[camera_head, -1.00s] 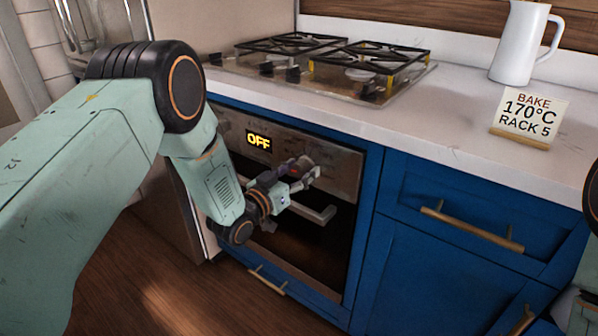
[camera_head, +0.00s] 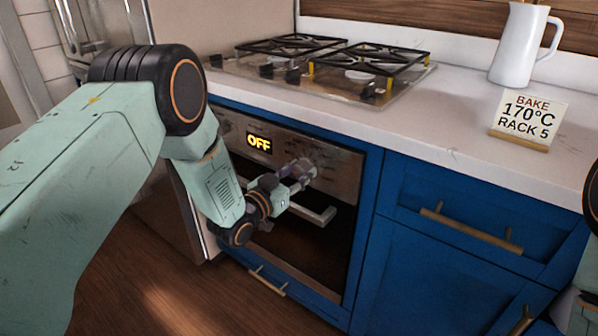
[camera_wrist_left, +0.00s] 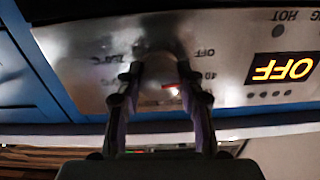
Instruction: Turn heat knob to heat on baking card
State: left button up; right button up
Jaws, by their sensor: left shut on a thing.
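The heat knob (camera_wrist_left: 158,72) is a round metal knob on the oven's steel control panel (camera_head: 335,158). My left gripper (camera_head: 302,170) is at the panel, shut on the knob. In the left wrist view the two fingers (camera_wrist_left: 160,88) stand on either side of it, and a small red and white mark shows between them. In the head view the fingers mostly hide the knob. The oven display (camera_head: 259,142) reads OFF in yellow. The baking card (camera_head: 527,117) reads BAKE 170°C RACK 5. My right gripper is out of view.
The oven door handle (camera_head: 322,215) runs just below my left gripper. A gas hob (camera_head: 375,97) lies on the white counter (camera_head: 440,125). A white jug (camera_head: 515,45) stands behind the card. Blue drawers and cupboards (camera_head: 440,270) are at the right.

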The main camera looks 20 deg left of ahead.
pick_arm(q)
jog(key=m+p, duration=0.1)
jog(key=m, duration=0.5)
jog(key=shift+p, duration=0.3)
jog(key=m+p, duration=0.1)
jog(key=m, duration=0.4)
jog(key=shift+m, duration=0.3)
jog(key=m+p, duration=0.1)
jog(key=m, duration=0.4)
jog(key=shift+r, duration=0.1)
jog(key=m+p, duration=0.1)
jog(key=m, duration=0.4)
jog(key=shift+m+p, duration=0.3)
jog(key=o, duration=1.2)
jog(key=shift+a, duration=0.1)
